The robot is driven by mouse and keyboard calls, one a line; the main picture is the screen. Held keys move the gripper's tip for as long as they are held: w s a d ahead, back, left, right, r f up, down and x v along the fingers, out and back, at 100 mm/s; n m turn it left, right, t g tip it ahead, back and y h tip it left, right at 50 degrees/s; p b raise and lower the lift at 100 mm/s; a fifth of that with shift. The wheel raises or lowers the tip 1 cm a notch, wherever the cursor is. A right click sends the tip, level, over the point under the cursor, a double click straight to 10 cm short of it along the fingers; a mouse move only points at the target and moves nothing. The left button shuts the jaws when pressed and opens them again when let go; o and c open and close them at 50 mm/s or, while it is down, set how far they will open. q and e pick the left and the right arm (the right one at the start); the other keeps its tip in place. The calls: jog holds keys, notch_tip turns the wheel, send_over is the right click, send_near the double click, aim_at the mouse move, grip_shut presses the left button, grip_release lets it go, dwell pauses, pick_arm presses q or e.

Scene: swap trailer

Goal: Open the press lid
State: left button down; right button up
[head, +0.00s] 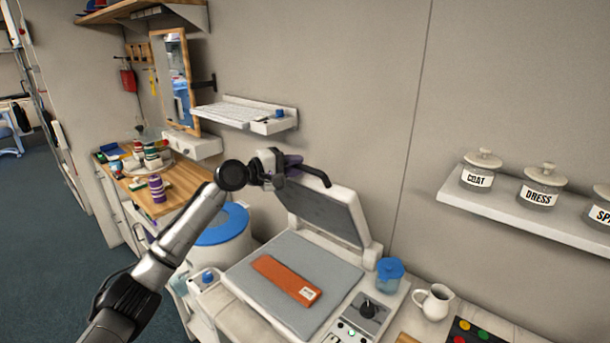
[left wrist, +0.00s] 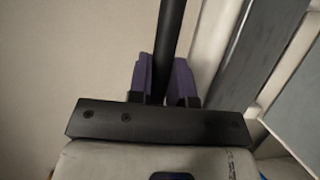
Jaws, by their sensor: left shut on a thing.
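The press lid (head: 327,212) is raised and tilted back above the press bed (head: 332,263), so the press stands open. An orange folded piece (head: 286,280) with a white label lies on the grey bed. My left gripper (head: 292,168) is shut on the lid's black handle (head: 318,175) at the lid's upper edge. In the left wrist view the dark handle bar (left wrist: 168,45) runs between the purple fingertips (left wrist: 160,80). My right gripper is not in view.
A control panel (head: 359,314) and a blue-lidded jar (head: 389,273) are at the press's right. A white pitcher (head: 434,302) stands further right. A shelf (head: 239,114) is on the wall above, and a blue-lidded bin (head: 222,226) stands left of the press.

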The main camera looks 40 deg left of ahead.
pick_arm(q)
jog(key=shift+w+d+r, duration=0.1)
jog(key=shift+w+r, duration=0.1)
jog(key=shift+w, duration=0.35)
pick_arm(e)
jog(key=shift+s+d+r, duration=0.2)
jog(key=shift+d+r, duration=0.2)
pick_arm(q)
jog(key=c, duration=1.1)
grip_release()
jog(key=shift+o, duration=0.2)
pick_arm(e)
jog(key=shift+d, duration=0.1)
pick_arm(q)
jog(key=shift+s, duration=0.15)
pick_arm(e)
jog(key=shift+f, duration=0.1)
pick_arm(q)
jog(key=shift+s+a+f, duration=0.1)
jog(key=shift+s+a, duration=0.15)
jog(key=shift+s, duration=0.05)
jog(key=b+v, duration=0.6)
jog(key=v, duration=0.7)
jog(key=shift+r, duration=0.35)
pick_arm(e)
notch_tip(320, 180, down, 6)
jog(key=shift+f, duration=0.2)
pick_arm(q)
jog(key=shift+w, duration=0.1)
